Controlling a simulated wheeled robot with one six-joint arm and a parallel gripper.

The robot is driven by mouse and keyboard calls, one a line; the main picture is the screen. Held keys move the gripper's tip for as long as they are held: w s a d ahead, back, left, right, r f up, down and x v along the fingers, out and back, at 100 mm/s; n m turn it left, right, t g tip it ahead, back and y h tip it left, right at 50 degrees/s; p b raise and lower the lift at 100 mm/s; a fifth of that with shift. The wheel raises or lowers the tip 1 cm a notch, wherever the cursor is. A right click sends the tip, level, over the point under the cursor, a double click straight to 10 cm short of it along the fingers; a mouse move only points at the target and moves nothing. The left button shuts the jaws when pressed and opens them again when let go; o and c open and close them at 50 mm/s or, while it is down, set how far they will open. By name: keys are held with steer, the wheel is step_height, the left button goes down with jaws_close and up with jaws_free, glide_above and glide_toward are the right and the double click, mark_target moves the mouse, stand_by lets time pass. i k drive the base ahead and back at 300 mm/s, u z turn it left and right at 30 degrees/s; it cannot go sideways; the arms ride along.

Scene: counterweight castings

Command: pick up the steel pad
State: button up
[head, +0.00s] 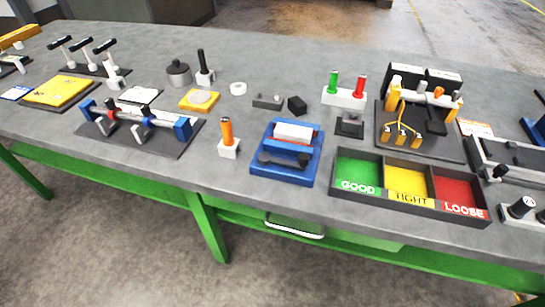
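No part is labelled as the steel pad, and I cannot tell for sure which one it is. A flat pale grey disc (200,97) lies on a yellow square block (186,103) near the middle of the bench. A small whitish ring or disc (238,88) lies apart to its right. A low grey block (268,102) and a dark cube (297,106) stand further right. A pale block (294,131) sits in a blue fixture (283,173) with a dark handled part in front of it. My gripper is not in view.
The grey bench (330,62) has green legs. A sorting tray (409,203) marked GOOD, TIGHT and LOOSE stands at the front right, its bins empty. An orange-handled gauge (227,138), green and red gauges (344,96) and a shaft fixture (140,125) stand about.

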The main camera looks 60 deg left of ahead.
mark_target(294, 133)
steer(key=u, duration=2.15)
steer(key=k, duration=0.1)
steer(key=u, duration=0.25)
